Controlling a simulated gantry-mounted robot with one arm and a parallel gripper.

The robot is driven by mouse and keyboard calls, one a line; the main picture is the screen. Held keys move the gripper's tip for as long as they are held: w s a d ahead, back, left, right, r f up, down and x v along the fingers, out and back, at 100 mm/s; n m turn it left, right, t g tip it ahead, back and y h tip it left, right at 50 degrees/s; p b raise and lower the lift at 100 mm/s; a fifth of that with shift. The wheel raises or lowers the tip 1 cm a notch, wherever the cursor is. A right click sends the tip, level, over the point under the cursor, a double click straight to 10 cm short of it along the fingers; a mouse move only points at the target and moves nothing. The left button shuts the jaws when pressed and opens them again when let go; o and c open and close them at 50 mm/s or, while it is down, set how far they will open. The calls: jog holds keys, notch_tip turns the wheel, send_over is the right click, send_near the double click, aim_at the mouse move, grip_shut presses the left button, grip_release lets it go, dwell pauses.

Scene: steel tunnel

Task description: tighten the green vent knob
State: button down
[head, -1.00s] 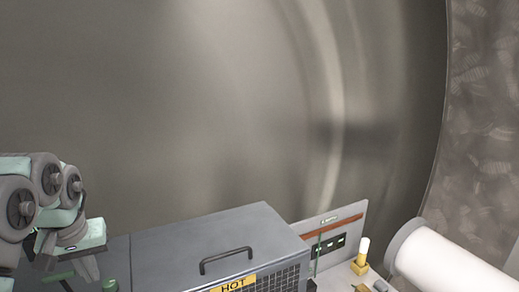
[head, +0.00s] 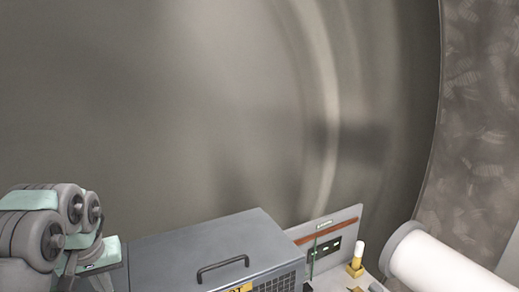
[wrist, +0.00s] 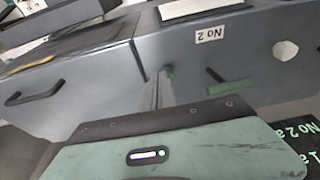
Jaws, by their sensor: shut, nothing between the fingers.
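In the wrist view my gripper (wrist: 163,84) points at the front of a grey-blue cabinet (wrist: 245,60). Its narrow fingers are together, with nothing seen between them. A short green bar (wrist: 230,87) shows on the cabinet front to the right of the fingers, apart from them, with a dark rod beside it. It may be the green vent knob, but its shape is too unclear to be sure. A "No 2" label (wrist: 210,35) is above it. In the head view my arm is at the lower left, and my fingertips are not visible there.
A grey box (head: 215,245) with a black top handle and a yellow label is at the bottom of the head view. A pale hexagonal piece (wrist: 286,50) is on the cabinet.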

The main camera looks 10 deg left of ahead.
notch_tip(320, 180, down, 4)
jog(key=b, duration=0.3)
jog(key=shift+f, duration=0.1)
jog(key=shift+w+a, duration=0.1)
dwell(0.4)
jog(key=shift+s+a+b, duration=0.45)
jog(key=shift+a+b, duration=0.2)
jog(key=shift+b, duration=0.7)
jog(key=shift+s+d, duration=0.1)
jog(key=shift+s, duration=0.2)
notch_tip(320, 180, up, 6)
jog(key=p, duration=0.3)
jog(key=shift+d, duration=0.1)
